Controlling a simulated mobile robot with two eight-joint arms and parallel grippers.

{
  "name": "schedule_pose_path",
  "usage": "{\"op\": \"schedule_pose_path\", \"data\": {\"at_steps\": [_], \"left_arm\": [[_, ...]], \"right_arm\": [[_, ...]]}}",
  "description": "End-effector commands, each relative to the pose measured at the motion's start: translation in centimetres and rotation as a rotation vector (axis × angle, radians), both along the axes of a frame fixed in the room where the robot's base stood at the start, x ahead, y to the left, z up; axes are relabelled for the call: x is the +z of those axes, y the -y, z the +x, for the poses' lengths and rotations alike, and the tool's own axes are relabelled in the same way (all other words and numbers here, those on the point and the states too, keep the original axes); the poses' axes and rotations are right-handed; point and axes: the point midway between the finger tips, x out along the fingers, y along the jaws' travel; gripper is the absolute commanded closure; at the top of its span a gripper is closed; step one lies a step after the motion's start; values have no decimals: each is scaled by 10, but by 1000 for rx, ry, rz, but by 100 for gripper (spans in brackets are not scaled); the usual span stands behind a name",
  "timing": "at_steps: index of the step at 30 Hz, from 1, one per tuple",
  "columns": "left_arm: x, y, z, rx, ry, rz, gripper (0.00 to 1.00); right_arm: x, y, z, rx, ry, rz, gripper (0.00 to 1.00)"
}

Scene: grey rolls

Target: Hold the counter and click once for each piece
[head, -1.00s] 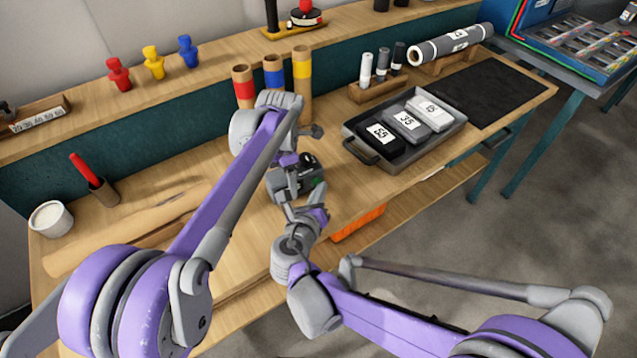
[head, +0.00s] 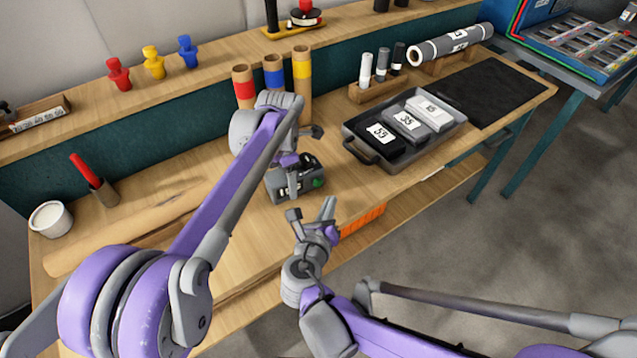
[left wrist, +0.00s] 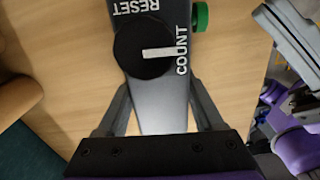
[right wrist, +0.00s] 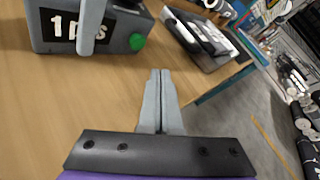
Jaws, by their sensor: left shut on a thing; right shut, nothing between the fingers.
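The counter (head: 308,186) is a dark grey box with a green button (head: 318,182) on its side. My left gripper (left wrist: 163,98) is shut on it, a finger on each side, with RESET and COUNT lettering and a black round knob in the left wrist view. In the right wrist view the counter (right wrist: 122,38) shows a white label that seems to read "1 pcs", partly covered by a left finger. My right gripper (right wrist: 158,75) is shut and empty, apart from the counter on its near side. The tray (head: 352,152) holds black, dark grey and light grey pieces (head: 433,112) with number labels.
Cardboard tubes with red, blue and yellow bands (head: 272,85) stand behind the counter. A wooden rack (head: 378,90) holds small rolls, and a large grey roll (head: 450,46) lies behind the tray. A black mat (head: 490,92) lies right. An orange bin (head: 362,218) sits below the tabletop.

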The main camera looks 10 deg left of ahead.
Motion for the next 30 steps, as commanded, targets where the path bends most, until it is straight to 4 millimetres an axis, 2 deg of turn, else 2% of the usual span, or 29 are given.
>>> {"op": "schedule_pose_path", "data": {"at_steps": [3,9,30], "left_arm": [[0,0,0,0,0,0,100],[0,0,0,0,0,0,100],[0,0,0,0,0,0,100]], "right_arm": [[0,7,-10,0,0,0,100],[0,12,-18,0,0,0,100],[0,12,-18,0,0,0,100]]}}
